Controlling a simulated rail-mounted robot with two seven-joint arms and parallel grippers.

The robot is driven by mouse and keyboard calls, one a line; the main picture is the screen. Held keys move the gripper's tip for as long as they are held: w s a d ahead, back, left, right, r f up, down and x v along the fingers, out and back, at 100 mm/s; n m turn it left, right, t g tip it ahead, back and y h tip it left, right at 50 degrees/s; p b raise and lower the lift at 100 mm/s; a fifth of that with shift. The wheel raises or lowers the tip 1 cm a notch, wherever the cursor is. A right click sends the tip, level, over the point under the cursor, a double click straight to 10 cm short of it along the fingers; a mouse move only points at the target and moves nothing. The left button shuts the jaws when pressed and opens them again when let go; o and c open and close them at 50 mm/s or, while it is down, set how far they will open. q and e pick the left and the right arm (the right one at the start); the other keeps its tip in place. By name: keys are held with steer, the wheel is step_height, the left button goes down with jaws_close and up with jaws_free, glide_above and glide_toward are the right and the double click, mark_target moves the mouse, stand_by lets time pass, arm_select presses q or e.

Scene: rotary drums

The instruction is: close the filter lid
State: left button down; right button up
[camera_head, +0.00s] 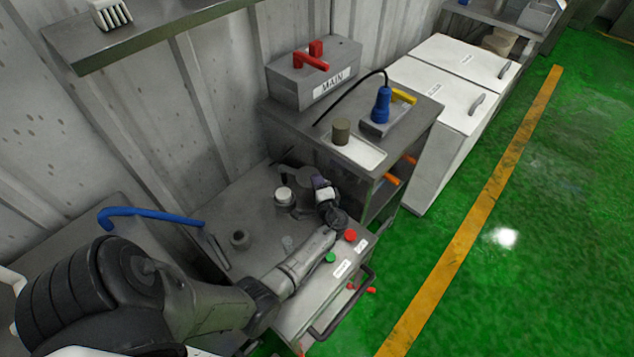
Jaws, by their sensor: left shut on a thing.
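My left arm reaches over the grey metal bench (225,215). My left gripper (320,184) is shut at the bench's far right part, against a dark round piece (297,176) that looks like the filter lid. The fingers and wrist cover the contact, so the exact grip and how far the lid is tilted cannot be made out. A white-capped cylinder (284,194) on a grey round base stands just left of the gripper, apart from it. My right gripper is not in view.
A small dark round fitting (240,239) is on the bench. The cabinet (413,128) with a blue bottle-like tool (382,104) stands behind right. Green floor is clear at right.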

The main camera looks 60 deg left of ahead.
arm_select(q)
steer(key=shift+s+d+m+t+h+p, duration=0.15)
steer(key=shift+s+d+m+t+p, duration=0.15)
steer(key=shift+s+t, duration=0.2)
steer(key=shift+s+d+m+t+h+p, duration=0.1)
steer(key=shift+s+m+t+h+p, duration=0.1)
steer(key=shift+s+m+t, duration=0.3)
steer(key=shift+w, duration=0.2)
steer(key=c, duration=1)
jaws_free()
steer(key=shift+c, duration=0.2)
